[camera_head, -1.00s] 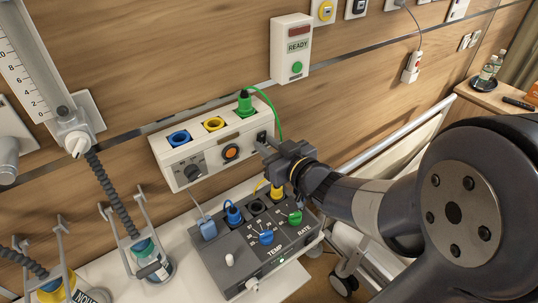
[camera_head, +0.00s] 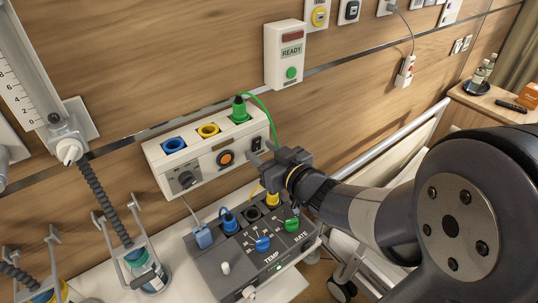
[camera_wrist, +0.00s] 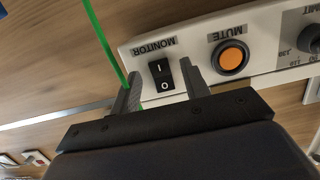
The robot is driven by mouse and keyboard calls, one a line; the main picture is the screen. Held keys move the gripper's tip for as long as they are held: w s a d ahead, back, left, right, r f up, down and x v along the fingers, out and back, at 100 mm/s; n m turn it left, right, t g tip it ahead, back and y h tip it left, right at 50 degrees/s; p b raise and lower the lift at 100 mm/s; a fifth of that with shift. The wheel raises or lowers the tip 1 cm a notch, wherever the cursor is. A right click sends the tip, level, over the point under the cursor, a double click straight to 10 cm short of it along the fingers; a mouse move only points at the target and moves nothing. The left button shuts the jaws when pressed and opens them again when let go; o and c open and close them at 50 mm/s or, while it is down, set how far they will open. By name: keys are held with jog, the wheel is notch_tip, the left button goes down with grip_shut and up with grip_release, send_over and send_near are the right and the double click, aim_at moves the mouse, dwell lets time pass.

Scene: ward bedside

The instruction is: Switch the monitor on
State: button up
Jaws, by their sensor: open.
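The white wall unit (camera_head: 205,160) carries a black rocker switch (camera_head: 256,144) at its right end. In the wrist view the same switch (camera_wrist: 161,74), marked I and O, sits beside the label MONITOR. I cannot tell which side is pressed in. My gripper (camera_head: 262,151) is in front of the switch, at the unit's right end. In the wrist view its two fingers (camera_wrist: 160,68) are apart, one on each side of the switch, with nothing between them. Whether they touch the unit is unclear.
An orange MUTE button (camera_wrist: 230,57) is beside the switch, with a dark knob (camera_head: 187,180) farther along. A green cable (camera_head: 273,122) runs from a green plug (camera_head: 239,108) close by my gripper. A grey box with TEMP and RATE knobs (camera_head: 245,268) stands below.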

jog(key=p+v, duration=0.1)
jog(key=v, duration=0.9)
jog(key=shift+s+d, duration=0.25)
jog(key=shift+s, duration=0.05)
jog(key=b+x, duration=0.1)
jog(key=x, duration=0.9)
jog(key=shift+w+a, duration=0.3)
jog(key=shift+w, duration=0.1)
jog(key=shift+s, duration=0.1)
